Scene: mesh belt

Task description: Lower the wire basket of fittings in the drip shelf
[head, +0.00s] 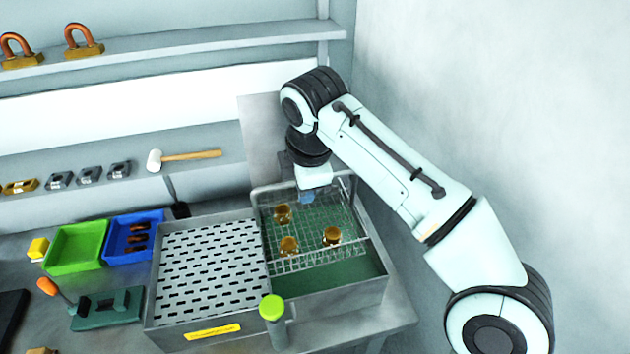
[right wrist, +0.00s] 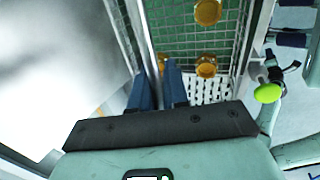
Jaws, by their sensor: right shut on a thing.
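The wire basket (head: 318,262) is a mesh basket with three brass fittings (head: 289,245) in it. It is at the right, green-bottomed compartment of the metal tank; whether it rests on the bottom or hangs just above is unclear. My right gripper (head: 307,196) is shut on the basket at its far side. In the right wrist view its blue fingers (right wrist: 158,88) are close together by the basket's wire edge, with fittings (right wrist: 206,66) beyond; the exact grip point is hard to see. The drip shelf (head: 210,268), a slotted metal plate, lies bare left of the basket. My left gripper is not in view.
A green-capped post (head: 272,308) stands at the tank's front. Green (head: 77,248) and blue (head: 133,238) bins sit left of the tank. A mallet (head: 185,158) and metal parts lie on the shelf behind. A wall rises close on the right.

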